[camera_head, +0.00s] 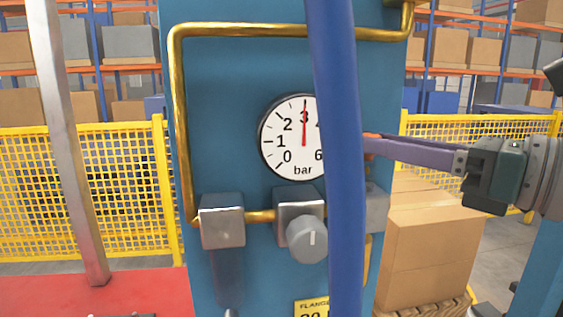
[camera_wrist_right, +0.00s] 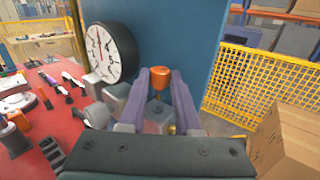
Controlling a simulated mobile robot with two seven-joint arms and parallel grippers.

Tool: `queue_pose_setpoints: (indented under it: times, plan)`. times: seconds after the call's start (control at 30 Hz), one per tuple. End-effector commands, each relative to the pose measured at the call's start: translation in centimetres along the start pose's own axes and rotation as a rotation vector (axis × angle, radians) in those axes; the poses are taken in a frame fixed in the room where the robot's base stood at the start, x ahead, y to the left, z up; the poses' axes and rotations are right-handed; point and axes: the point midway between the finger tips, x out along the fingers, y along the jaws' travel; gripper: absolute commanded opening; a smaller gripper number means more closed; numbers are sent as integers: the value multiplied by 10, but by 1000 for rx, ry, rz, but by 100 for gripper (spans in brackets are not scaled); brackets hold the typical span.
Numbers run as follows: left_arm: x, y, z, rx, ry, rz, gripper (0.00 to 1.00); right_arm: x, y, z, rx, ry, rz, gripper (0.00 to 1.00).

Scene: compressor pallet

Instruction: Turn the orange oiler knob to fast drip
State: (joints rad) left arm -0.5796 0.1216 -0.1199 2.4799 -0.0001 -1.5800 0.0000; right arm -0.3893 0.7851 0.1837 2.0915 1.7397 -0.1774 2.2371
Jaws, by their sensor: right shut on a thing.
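The orange oiler knob (camera_wrist_right: 160,72) stands on top of its oiler at the blue panel. The two fingers of my right gripper (camera_wrist_right: 161,80) are closed on it, one on each side. In the head view only a small orange part of the knob (camera_head: 371,136) shows beside the fingertips of my right gripper (camera_head: 376,144), which reaches in from the right. A blue upright hides most of the oiler there. Any setting mark on the knob is too small to read. My left gripper is not in view.
A round pressure gauge (camera_head: 288,138) shows its needle near 3 bar. Below it are grey metal units and a grey round knob (camera_head: 307,240). The blue upright (camera_head: 338,150) crosses in front of the panel. Cartons (camera_head: 425,250) and a yellow mesh fence (camera_head: 80,190) stand behind.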

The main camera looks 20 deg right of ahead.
Motion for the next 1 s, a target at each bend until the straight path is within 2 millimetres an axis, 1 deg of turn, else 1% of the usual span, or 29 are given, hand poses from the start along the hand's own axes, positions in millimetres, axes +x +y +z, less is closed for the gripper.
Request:
queue_pose_setpoints:
  times: [0.03, 0.4, 0.7, 1.0]
  plan:
    - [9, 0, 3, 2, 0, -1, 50, 0, 0, -4, -1, -2, 19, 0]
    - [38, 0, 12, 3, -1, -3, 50, 1, -4, -2, -1, 0, 169, 0]
    - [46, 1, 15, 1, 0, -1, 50, 1, -6, 0, 0, 6, 277, 0]
    - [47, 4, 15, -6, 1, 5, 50, 1, -6, 0, 2, 9, 302, 0]
